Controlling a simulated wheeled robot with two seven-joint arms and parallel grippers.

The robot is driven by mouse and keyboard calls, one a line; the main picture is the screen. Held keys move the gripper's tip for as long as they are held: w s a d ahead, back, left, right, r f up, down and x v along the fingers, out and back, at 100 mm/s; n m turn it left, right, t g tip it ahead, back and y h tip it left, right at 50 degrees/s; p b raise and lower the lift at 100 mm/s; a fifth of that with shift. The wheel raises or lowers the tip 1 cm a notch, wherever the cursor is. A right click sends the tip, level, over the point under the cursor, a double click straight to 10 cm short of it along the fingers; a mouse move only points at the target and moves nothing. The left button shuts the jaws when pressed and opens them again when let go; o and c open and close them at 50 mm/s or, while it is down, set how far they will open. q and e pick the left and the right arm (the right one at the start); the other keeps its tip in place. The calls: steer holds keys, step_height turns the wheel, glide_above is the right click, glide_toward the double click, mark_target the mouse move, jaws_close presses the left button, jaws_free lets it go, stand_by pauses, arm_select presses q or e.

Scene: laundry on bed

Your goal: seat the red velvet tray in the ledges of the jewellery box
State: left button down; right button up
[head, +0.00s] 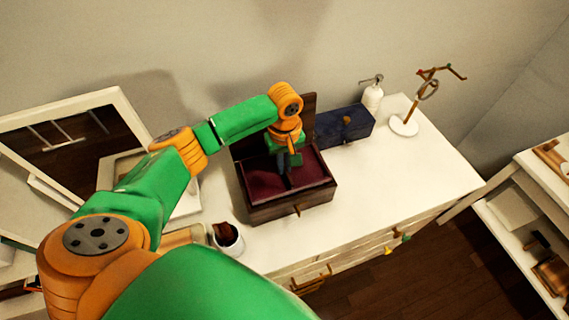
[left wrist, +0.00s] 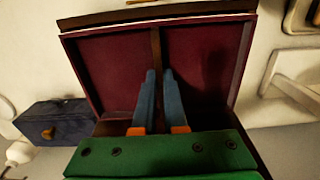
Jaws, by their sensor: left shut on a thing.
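The dark wooden jewellery box (head: 268,213) stands on the white dresser with its lid raised at the back. The red velvet tray (head: 257,178) lies within the box's walls; it also shows in the left wrist view (left wrist: 106,68), split by a wooden divider (left wrist: 156,50). My left gripper (head: 287,180) reaches down over the tray. In the left wrist view its two blue-grey fingers (left wrist: 159,76) are shut on the divider, one on each side. The ledges are hidden, and I cannot tell whether the tray rests on them. My right gripper is out of view.
A dark blue box (head: 330,129) stands right behind the jewellery box. A white pump bottle (head: 373,97) and a jewellery stand (head: 404,125) are farther right. The dresser's right part is clear.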

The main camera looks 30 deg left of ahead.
arm_select(q)
steer(key=shift+f+b, duration=0.75)
steer(key=shift+f, duration=1.35)
steer(key=c, duration=0.9)
jaws_free()
step_height(320, 180, up, 7)
steer(key=shift+r+b, duration=0.1)
steer(key=shift+b, duration=0.35)
